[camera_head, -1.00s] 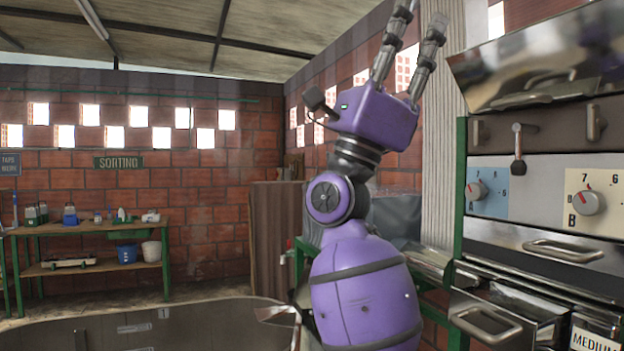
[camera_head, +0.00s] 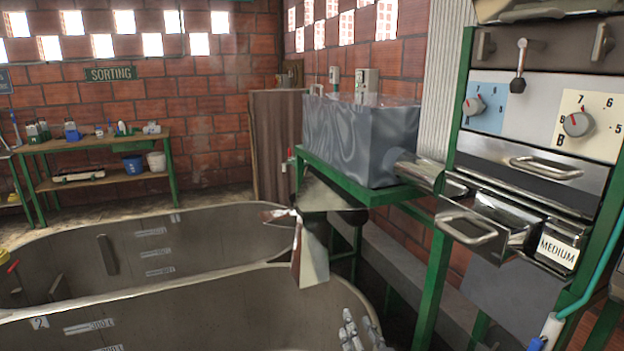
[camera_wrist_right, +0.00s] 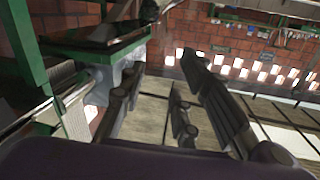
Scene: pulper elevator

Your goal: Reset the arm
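My right gripper (camera_head: 360,322) shows only at the bottom edge of the head view, its grey fingers pointing up in front of the near metal tank (camera_head: 230,310). The rest of that arm is out of the head view. In the right wrist view the gripper's dark fingers (camera_wrist_right: 163,65) stand apart with nothing between them; the wall and roof show through the gap. My left gripper is not in view.
A second metal tank (camera_head: 205,225) lies behind the near one. A metal chute (camera_head: 313,240) reaches over the tanks from below a grey box (camera_head: 355,140). A machine with dials (camera_head: 577,124) and drawers stands at right. A sorting table (camera_head: 90,143) is at the back left.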

